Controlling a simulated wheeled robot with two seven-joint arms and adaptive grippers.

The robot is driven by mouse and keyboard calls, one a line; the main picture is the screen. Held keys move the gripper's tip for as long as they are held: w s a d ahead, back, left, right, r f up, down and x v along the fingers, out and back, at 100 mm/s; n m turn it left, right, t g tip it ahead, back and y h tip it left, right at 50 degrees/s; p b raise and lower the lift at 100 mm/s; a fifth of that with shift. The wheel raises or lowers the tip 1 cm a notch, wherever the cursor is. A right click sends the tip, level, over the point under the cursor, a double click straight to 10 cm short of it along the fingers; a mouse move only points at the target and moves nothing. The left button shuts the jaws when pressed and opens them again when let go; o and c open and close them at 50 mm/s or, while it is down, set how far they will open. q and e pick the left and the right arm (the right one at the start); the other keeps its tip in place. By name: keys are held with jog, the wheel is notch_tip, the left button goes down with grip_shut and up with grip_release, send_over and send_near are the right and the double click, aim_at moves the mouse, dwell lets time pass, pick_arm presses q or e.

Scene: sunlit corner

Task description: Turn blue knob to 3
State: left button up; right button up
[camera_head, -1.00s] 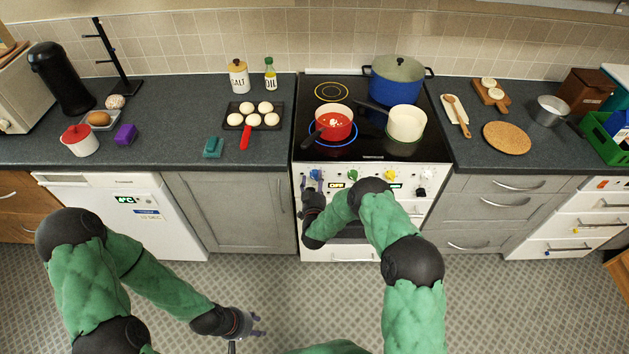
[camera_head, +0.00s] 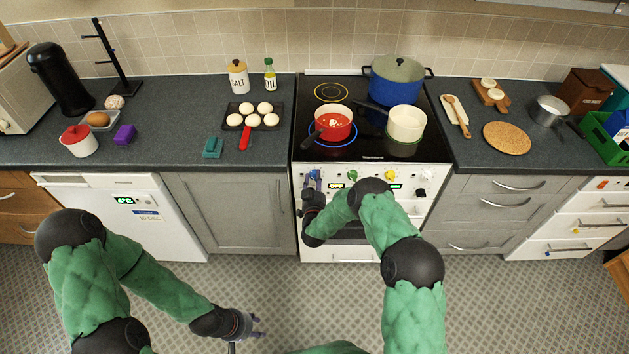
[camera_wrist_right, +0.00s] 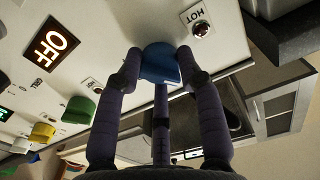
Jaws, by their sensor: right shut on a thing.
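The blue knob (camera_wrist_right: 160,63) is on the white front panel of the stove, at the left of the knob row. My right gripper (camera_head: 313,180) is at this knob. In the right wrist view its fingers (camera_wrist_right: 160,75) are shut around the knob's sides. The OFF display (camera_wrist_right: 51,44) is lit near the knob, and a HOT lamp (camera_wrist_right: 201,29) is on its other side. The knob's pointer and scale numbers cannot be read. My left gripper (camera_head: 258,326) hangs low over the floor, away from the stove, with its fingers apart and empty.
A green knob (camera_head: 352,176), a yellow knob (camera_head: 390,175) and a white knob (camera_head: 422,192) sit further along the panel. A red pot (camera_head: 333,124), cream pan (camera_head: 406,123) and blue pot (camera_head: 397,82) stand on the hob. The floor in front is clear.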

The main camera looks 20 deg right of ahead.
jog(key=m+b, duration=0.5)
jog(key=m, duration=0.1)
jog(key=shift+f, duration=0.2)
jog(key=m+b, duration=1.5)
jog(key=m, duration=0.2)
jog(key=shift+r, duration=0.15)
jog(key=shift+m, duration=0.3)
jog(key=o, duration=1.1)
jog(key=shift+o, duration=0.2)
